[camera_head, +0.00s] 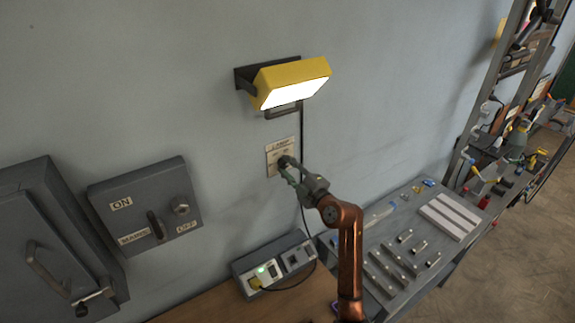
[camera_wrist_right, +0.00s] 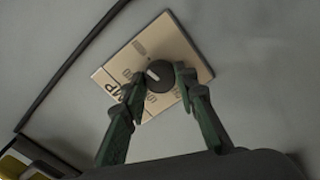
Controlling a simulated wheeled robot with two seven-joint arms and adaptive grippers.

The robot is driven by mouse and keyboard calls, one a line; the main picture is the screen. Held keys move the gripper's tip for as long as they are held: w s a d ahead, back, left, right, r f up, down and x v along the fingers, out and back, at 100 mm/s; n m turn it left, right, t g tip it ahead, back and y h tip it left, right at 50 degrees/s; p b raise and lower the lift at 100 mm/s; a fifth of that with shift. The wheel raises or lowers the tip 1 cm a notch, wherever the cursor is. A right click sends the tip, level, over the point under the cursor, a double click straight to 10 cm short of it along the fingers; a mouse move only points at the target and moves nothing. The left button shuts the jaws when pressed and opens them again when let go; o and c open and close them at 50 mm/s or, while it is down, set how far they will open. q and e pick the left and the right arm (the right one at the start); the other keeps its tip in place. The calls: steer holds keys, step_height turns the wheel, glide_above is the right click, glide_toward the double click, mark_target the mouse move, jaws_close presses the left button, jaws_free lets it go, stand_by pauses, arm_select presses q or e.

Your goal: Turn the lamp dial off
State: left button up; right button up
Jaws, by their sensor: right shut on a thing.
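The lamp dial is a dark round knob (camera_wrist_right: 159,75) on a beige label plate (camera_wrist_right: 185,48) on the wall. The plate also shows in the head view (camera_head: 277,150), below the lamp. The yellow lamp (camera_head: 292,80) is mounted on the wall and its panel glows white. My right gripper (camera_head: 286,165) reaches up to the plate and covers most of the dial in the head view. In the right wrist view its two green fingers (camera_wrist_right: 160,80) are shut on the dial, one on each side. My left gripper is in neither view.
A grey box with an ON/OFF switch (camera_head: 147,208) and a larger grey box (camera_head: 50,240) are on the wall at left. A socket box (camera_head: 275,265) with a green light stands below the plate. A grey bench (camera_head: 405,215) holding metal parts is at right. A black cable hangs beside the plate.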

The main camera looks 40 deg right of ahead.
steer(key=n+p, duration=0.3)
steer(key=n, duration=0.1)
steer(key=shift+n, duration=0.3)
steer(key=n+p, duration=0.2)
steer(key=n, duration=0.2)
steer(key=shift+n, duration=0.3)
steer(key=n+p, duration=0.1)
steer(key=n, duration=0.3)
steer(key=shift+f+n, duration=0.15)
steer(key=shift+n, duration=0.15)
steer(key=n, duration=0.9)
steer(key=shift+f+b, duration=0.1)
steer(key=shift+b, duration=0.25)
steer(key=n+b, duration=0.1)
steer(key=n, duration=0.2)
steer(key=shift+f+n, duration=0.1)
steer(key=shift+n, duration=0.2)
steer(key=n+b, duration=0.3)
steer(key=shift+n, duration=0.3)
steer(key=shift+n+b, duration=1.9)
steer(key=shift+n, duration=0.1)
steer(key=shift+d, duration=0.1)
